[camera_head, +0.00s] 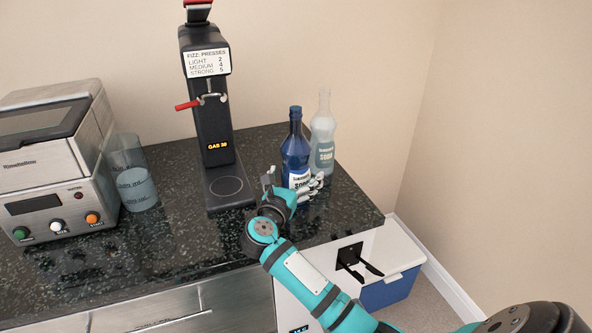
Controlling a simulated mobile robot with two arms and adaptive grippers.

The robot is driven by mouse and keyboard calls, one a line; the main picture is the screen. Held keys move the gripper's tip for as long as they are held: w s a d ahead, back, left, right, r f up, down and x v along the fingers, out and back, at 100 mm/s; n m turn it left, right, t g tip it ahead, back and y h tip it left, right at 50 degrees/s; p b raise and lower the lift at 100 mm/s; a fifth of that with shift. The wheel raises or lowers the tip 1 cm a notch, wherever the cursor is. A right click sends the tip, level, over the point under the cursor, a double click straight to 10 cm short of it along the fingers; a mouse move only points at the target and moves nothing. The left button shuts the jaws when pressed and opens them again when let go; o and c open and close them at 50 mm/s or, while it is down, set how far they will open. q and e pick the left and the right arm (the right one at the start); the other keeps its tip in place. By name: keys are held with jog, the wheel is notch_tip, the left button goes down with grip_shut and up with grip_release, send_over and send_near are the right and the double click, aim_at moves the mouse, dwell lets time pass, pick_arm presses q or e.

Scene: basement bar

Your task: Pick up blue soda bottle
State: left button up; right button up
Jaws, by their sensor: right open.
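The blue soda bottle (295,150) stands upright on the dark counter, with a white label low on its front. A clear soda bottle (322,140) stands just behind it to the right. My right gripper (292,183) is open at the lower part of the blue bottle, with fingers near its left and right sides. The gripper hides the bottle's base, and I cannot tell whether the fingers touch it. My left gripper is not in view.
A black soda machine (208,110) stands left of the bottles on the speckled counter (170,245). A clear pitcher (130,170) and a steel appliance (50,165) are further left. A white and blue cooler (390,285) sits on the floor at right.

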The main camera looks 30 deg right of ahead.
jog(key=shift+w+d, duration=0.2)
jog(key=shift+d, duration=0.05)
jog(key=shift+c, duration=0.4)
jog(key=c, duration=1.6)
jog(key=shift+r, duration=0.2)
jog(key=shift+c, duration=0.5)
jog(key=shift+r, duration=0.15)
